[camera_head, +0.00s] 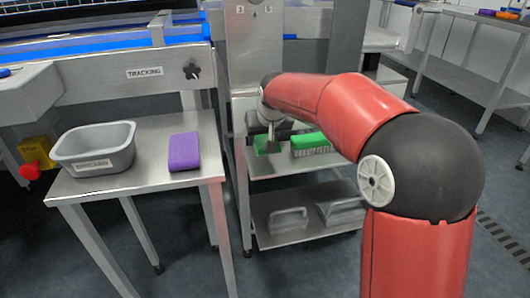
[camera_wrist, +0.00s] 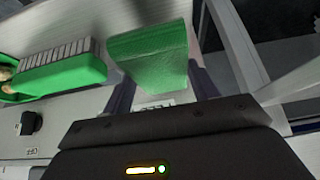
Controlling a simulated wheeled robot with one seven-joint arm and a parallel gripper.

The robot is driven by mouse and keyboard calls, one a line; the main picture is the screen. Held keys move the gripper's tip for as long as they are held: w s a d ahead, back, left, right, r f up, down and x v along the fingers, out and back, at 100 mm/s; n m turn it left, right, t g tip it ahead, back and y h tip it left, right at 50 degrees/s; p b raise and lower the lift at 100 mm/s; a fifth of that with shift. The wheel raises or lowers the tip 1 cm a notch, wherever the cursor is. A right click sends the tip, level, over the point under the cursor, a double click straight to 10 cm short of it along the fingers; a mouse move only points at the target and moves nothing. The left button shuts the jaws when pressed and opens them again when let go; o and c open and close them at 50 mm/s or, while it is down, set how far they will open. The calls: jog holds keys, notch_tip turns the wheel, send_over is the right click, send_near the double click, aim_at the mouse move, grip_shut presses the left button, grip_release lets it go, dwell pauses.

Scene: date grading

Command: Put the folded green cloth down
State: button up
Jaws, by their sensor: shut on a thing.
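The folded green cloth (camera_wrist: 150,62) is between the fingers of my gripper (camera_wrist: 158,95) in the wrist view. My gripper is shut on it. In the head view the green cloth (camera_head: 267,145) shows at the end of my arm, over the left part of the cart's upper shelf (camera_head: 285,168). I cannot tell whether the cloth touches the shelf.
A green brush (camera_head: 311,141) lies on the same shelf, right of the cloth; it also shows in the wrist view (camera_wrist: 65,72). Metal scoops (camera_head: 290,217) lie on the lower shelf. A side table (camera_head: 150,185) at left holds a grey tub (camera_head: 95,148) and a folded purple cloth (camera_head: 184,152).

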aim_at(265, 161)
jog(key=shift+f, duration=2.55)
jog(key=o, duration=1)
jog(key=shift+f+b, duration=0.1)
jog(key=shift+b, duration=0.2)
jog(key=shift+o, duration=0.2)
jog(key=shift+r, duration=0.2)
jog(key=v, duration=1.2)
